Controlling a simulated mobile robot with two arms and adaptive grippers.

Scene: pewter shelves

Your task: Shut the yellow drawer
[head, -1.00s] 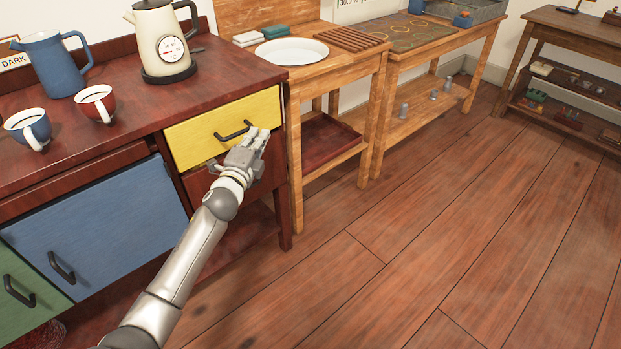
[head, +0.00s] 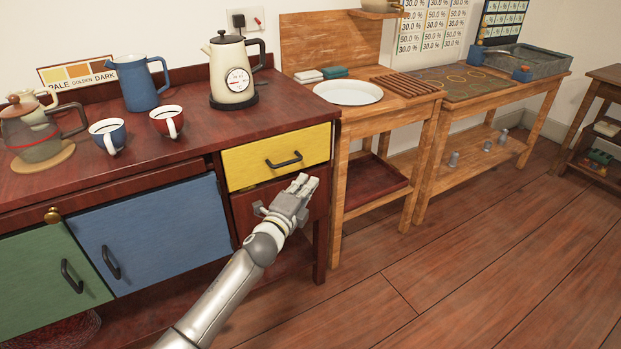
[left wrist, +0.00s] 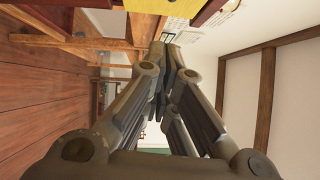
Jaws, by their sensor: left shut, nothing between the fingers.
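The yellow drawer (head: 250,166) sits under the right end of the dark red counter, with a black bar handle (head: 284,160) on its front. Its front looks about flush with the cabinet; a small gap cannot be ruled out. My left gripper (head: 304,184) is shut and empty, in front of the drawer and just below and right of the handle in the head view. It looks apart from the drawer. In the left wrist view the closed fingers (left wrist: 170,60) point away, and a yellow surface (left wrist: 183,8) shows at the top edge. My right gripper is out of view.
The counter (head: 190,150) carries a cream kettle (head: 232,85), a blue jug (head: 143,85), a teapot (head: 32,135) and two cups. A blue door (head: 150,235) and a green door (head: 45,275) are left of the drawer. A wooden table (head: 400,115) stands right. Floor at right is clear.

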